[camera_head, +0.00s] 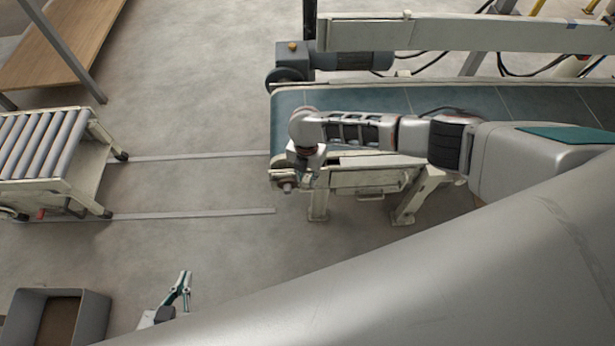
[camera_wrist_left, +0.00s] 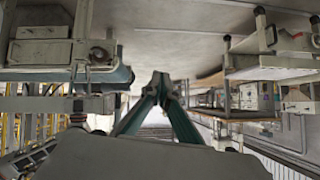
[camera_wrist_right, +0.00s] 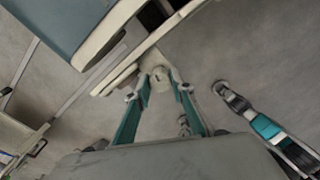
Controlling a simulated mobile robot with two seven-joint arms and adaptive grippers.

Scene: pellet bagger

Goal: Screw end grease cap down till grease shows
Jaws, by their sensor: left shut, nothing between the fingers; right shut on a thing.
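The end grease cap (camera_wrist_right: 159,78) is a small pale round piece at the end of the conveyor frame in the right wrist view. My right gripper (camera_wrist_right: 159,84) is shut on it, with one teal finger on each side. No grease can be made out around it. In the head view my right arm reaches over the belt and its wrist bends down at the conveyor's left end, so the fingers and cap are hidden there. My left gripper (camera_head: 184,283) is low in the head view, away from the conveyor. Its fingertips meet, empty, in the left wrist view (camera_wrist_left: 160,80).
The conveyor (camera_head: 400,100) with a green belt runs to the right, with a motor (camera_head: 365,61) behind its end. A roller table (camera_head: 45,150) stands at left, a grey bin (camera_head: 95,318) at lower left. The floor between is open, with metal strips (camera_head: 190,215).

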